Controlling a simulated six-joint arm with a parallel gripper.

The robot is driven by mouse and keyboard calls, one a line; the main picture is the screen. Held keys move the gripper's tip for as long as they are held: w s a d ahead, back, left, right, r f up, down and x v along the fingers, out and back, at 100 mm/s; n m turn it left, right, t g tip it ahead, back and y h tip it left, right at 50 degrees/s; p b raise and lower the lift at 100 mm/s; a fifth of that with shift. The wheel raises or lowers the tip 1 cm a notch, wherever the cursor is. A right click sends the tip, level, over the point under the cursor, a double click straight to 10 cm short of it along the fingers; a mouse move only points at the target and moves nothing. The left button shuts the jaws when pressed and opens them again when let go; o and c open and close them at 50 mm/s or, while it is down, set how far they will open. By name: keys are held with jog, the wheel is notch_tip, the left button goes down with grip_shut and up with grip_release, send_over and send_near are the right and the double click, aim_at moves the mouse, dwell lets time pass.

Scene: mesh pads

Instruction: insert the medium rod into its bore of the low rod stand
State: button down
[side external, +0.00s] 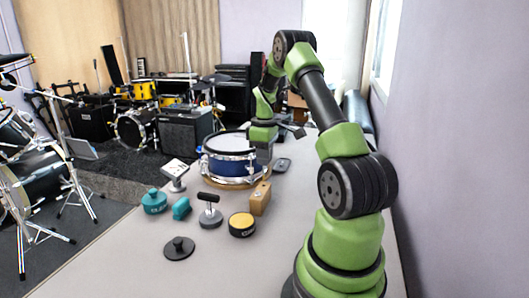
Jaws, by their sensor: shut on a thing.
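My gripper (262,153) points down beside the right side of the blue snare drum. It is small and far off in this view. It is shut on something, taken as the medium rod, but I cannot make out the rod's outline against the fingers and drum. A tan wooden block (260,199), which looks like the low rod stand, stands on the table below and nearer the camera than my gripper. Its bores are too small to tell, and I cannot tell whether the rod touches it.
The snare drum (222,171) stands close left of my gripper. A yellow-topped puck (242,225), a T-handled grey piece (210,215), a dark knobbed disc (179,250), teal pieces (154,202) and a pale grey piece (175,172) lie around. The table's (240,272) near part is clear.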

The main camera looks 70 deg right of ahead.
jog(key=shift+f, duration=2.65)
jog(key=c, duration=1.1)
grip_release()
jog(key=shift+c, duration=0.2)
notch_tip(320, 180, up, 10)
